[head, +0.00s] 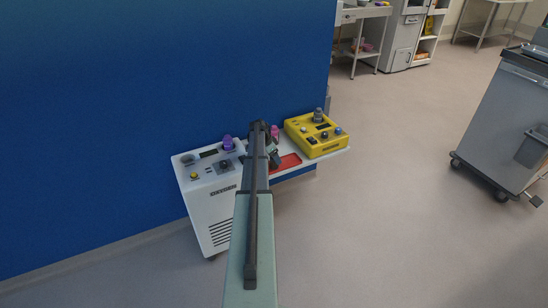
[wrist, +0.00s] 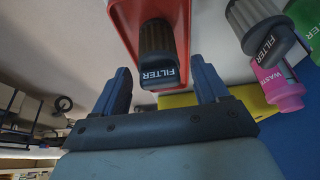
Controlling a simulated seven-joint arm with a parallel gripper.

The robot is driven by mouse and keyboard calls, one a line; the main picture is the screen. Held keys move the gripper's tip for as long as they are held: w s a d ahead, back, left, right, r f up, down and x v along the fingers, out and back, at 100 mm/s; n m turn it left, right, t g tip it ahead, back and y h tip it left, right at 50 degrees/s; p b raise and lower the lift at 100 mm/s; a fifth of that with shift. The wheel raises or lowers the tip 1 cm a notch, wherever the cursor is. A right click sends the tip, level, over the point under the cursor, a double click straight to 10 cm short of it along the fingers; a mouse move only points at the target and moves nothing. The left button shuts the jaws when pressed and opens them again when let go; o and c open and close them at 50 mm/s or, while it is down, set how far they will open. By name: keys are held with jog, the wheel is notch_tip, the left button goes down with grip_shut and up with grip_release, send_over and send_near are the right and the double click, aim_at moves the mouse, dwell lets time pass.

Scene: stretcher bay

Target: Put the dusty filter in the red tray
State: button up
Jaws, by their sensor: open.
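In the wrist view a filter (wrist: 158,38) with dark brown pleats and a black cap labelled FILTER is within the outline of the red tray (wrist: 122,14). The tray also shows in the head view (head: 290,161), partly behind my arm. My gripper (wrist: 160,66) is open, one finger on each side of the cap, with visible gaps and no grip on it. A second filter (wrist: 262,28) with cleaner grey pleats is outside the tray, to the right in the wrist view. Both filters are hidden or unclear in the head view.
A yellow device (head: 318,134) with knobs is right of the tray, and a white oxygen unit (head: 212,190) is on the left. A blue wall (head: 150,90) is behind. Open floor lies to the right.

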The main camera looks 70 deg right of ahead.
jog(key=v, duration=1.1)
jog(key=shift+r, duration=0.3)
jog(key=shift+w+a, duration=0.1)
jog(key=w+a+f+n+y, duration=0.1)
jog(key=w+a+f+n, duration=0.55)
jog(key=a, duration=1.05)
jog(key=w+a+f+n+y, duration=0.25)
jog(key=a+f, duration=0.65)
jog(key=a, duration=0.8)
jog(key=w+a+f+n, duration=0.4)
jog(key=a+f+n, duration=0.3)
jog(key=a, duration=1)
jog(key=s+a+f+n+g, duration=0.1)
jog(key=s+a+f+n, duration=0.25)
jog(key=a, duration=0.65)
jog(key=s+a+f+n+g, duration=0.1)
jog(key=s+a+f+n, duration=0.2)
jog(key=a, duration=0.6)
jog(key=s+a+f+n+g, duration=0.1)
jog(key=s+a+n, duration=0.3)
jog(key=s+a, duration=0.8)
jog(key=shift+s+a+f+g, duration=0.15)
jog(key=shift+s+f+g, duration=0.15)
jog(key=shift+s+f, duration=0.6)
